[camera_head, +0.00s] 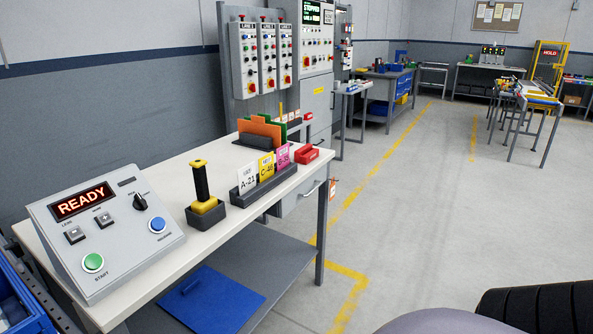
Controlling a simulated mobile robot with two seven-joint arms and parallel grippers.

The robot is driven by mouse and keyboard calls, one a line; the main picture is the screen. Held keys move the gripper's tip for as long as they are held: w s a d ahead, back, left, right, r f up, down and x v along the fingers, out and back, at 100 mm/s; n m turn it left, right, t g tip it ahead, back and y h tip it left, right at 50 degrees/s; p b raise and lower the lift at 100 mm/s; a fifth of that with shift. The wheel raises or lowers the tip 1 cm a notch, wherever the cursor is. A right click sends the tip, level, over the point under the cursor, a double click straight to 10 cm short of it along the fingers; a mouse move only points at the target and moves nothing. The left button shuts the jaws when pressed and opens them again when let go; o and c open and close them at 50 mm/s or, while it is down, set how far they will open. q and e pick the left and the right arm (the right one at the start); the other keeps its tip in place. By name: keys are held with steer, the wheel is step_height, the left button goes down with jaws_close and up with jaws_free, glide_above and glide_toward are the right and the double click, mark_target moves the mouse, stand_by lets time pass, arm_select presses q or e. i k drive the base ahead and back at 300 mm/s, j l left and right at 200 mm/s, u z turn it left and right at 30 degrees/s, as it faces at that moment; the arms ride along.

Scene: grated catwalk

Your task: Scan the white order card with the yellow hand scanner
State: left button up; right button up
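The white order card (247,181), marked A-21, stands upright in a dark grey card rack (272,188) on the white-topped table. It is the nearest card in the rack, in front of a yellow card (266,168) marked C-46 and a pink card (283,156). The yellow hand scanner (205,206) stands upright in a dark holder (207,219), left of the rack, with its black handle pointing up. Neither of my grippers is in view.
A console (108,238) reading READY, with buttons and a knob, stands at the table's near left end. A red box (307,155) and a file sorter (262,130) sit behind the rack. A blue panel (212,298) lies on the lower shelf. The floor right of the table is open.

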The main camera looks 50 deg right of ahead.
mark_target(205, 202)
steer(key=z, duration=1.4)
